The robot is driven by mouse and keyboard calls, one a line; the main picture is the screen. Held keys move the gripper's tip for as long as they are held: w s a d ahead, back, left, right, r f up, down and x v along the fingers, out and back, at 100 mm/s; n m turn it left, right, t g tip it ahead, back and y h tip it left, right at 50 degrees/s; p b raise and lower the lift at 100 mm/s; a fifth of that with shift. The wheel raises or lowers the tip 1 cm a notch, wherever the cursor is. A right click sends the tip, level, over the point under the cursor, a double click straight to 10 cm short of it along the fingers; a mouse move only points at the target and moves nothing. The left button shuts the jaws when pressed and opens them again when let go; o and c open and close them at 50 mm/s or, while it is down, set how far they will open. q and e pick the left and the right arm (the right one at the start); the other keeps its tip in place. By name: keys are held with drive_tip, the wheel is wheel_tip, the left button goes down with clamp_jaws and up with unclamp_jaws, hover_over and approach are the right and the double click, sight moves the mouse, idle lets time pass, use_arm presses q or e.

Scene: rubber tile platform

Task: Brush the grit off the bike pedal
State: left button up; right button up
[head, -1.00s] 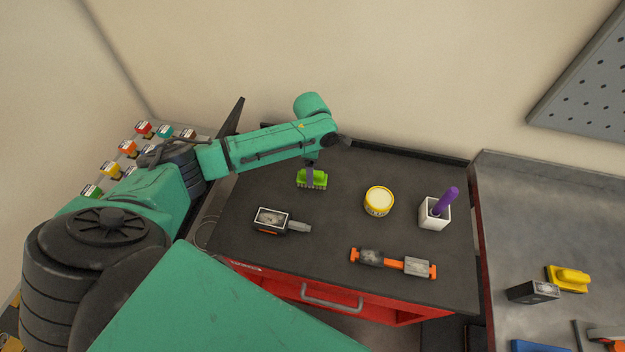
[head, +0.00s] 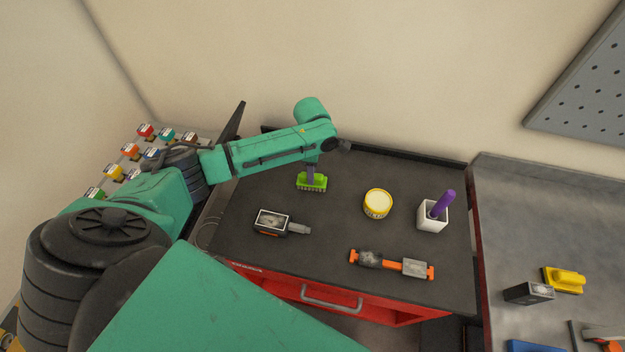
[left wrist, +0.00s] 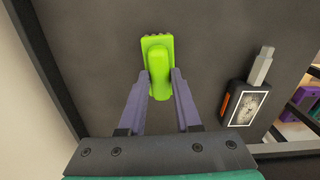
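The bike pedal (head: 272,222) lies on the dark top of the red cabinet. It has a black frame, an orange side piece, a speckled grey-white upper face and a grey spindle pointing right. It also shows at the right in the left wrist view (left wrist: 250,100). A green brush (head: 312,183) stands bristles down behind the pedal. My left gripper (head: 311,173) reaches down over it. In the left wrist view, its purple fingers (left wrist: 160,80) press close on both sides of the brush's green handle (left wrist: 157,55). My right gripper is not in view.
A yellow tub (head: 377,204), a white cup (head: 432,217) holding a purple-handled item, and an orange-ended grey tool (head: 391,264) stand or lie on the cabinet top. A grey bench (head: 510,200) at right holds a yellow brush (head: 565,280) and a dark box (head: 529,292).

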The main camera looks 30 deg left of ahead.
use_arm(q)
clamp_jaws()
wheel_tip(320, 180, up, 3)
drive_tip(key=p, duration=0.4)
drive_tip(key=shift+r, duration=0.1)
drive_tip(key=shift+r+p, duration=0.65)
drive_tip(key=shift+r, duration=1.3)
